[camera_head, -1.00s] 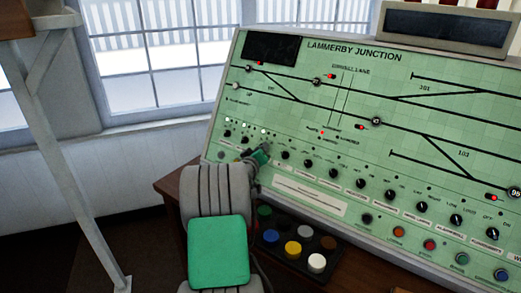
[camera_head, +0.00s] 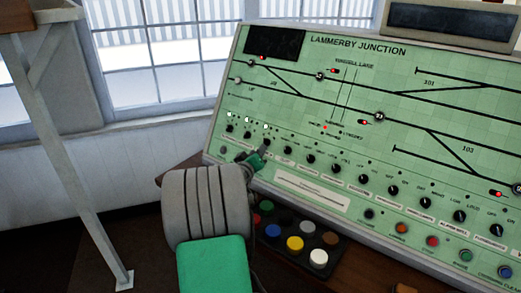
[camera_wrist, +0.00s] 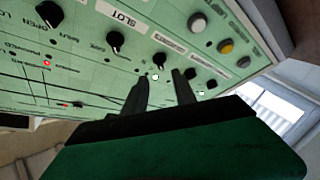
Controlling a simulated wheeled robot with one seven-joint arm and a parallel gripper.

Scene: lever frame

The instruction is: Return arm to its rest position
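My gripper (camera_head: 258,157) is at the lower left of the green control panel (camera_head: 300,120), close in front of its row of black knobs. In the wrist view, the two dark fingers (camera_wrist: 159,88) stand apart with panel surface showing between them. No object shows between them. A black knob (camera_wrist: 159,60) shows just past the fingertips, and the right finger partly overlaps another knob. I cannot tell whether either finger touches the panel.
A dark box with coloured buttons (camera_head: 295,243) sits on the wooden desk below the panel, right beside my arm. A white-framed window (camera_head: 160,55) is behind. A pale slanted post (camera_head: 85,170) stands at the left. Open space lies between post and arm.

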